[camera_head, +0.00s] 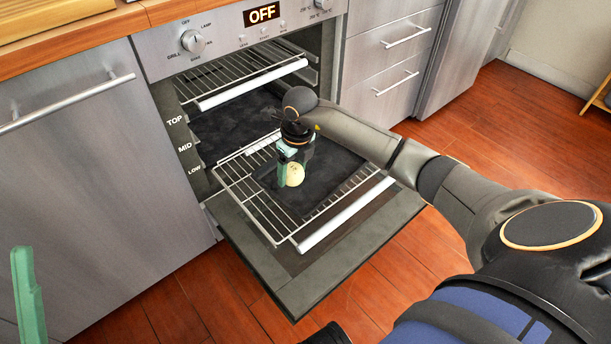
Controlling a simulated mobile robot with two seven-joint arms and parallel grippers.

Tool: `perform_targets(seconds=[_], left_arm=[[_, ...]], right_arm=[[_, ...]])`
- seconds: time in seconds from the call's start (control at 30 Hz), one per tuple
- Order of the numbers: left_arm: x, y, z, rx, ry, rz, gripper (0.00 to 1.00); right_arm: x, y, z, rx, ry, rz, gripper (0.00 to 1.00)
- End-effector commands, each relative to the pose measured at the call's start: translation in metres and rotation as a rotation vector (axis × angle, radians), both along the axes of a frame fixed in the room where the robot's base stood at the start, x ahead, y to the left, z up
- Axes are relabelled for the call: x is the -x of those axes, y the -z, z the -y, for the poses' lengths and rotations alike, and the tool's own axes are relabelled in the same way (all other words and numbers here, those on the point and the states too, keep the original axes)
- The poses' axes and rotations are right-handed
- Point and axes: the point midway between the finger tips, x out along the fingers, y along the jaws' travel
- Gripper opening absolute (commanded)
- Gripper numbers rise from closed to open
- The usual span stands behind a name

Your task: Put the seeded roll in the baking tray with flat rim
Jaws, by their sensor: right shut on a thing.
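The seeded roll (295,175) is small, round and pale yellow. My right gripper (293,168), with green fingers, points down and is shut on it. It holds the roll over a dark, flat baking tray (336,172) on the pulled-out lower rack. I cannot tell whether the roll touches the tray, and the gripper and arm hide part of the tray. One green finger of my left gripper (28,298) shows at the lower left edge, far from the roll; its opening is not visible.
The oven door (345,252) is folded down below the wire rack (252,196). Another rack (225,75) sits higher in the oven. The display (261,13) reads OFF. Steel cabinet fronts (90,190) flank the oven. The wooden floor (500,110) at right is clear.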

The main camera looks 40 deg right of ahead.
Motion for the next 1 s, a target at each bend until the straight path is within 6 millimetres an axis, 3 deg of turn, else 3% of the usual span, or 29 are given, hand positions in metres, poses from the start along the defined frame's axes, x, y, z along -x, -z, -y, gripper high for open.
perform_targets(seconds=[0.03,0.23,0.47,0.7,1.0], left_arm=[[0.0,0.012,0.001,-0.004,0.0,-0.002,0.5],[-0.001,0.029,0.003,-0.02,-0.008,-0.006,0.5],[-0.001,0.036,0.004,-0.03,-0.011,-0.007,0.5],[-0.003,0.054,0.006,-0.045,-0.017,-0.014,0.5],[-0.003,0.053,0.007,-0.04,-0.018,-0.017,0.5]], right_arm=[[-0.002,0.017,0.009,0.0,0.004,-0.003,0.39],[-0.01,0.045,0.033,0.0,0.001,0.001,0.39],[-0.014,0.055,0.043,0.0,-0.002,0.002,0.39],[-0.015,0.089,0.047,-0.001,-0.002,0.0,0.39],[-0.015,0.09,0.048,0.0,-0.003,0.002,0.39]])
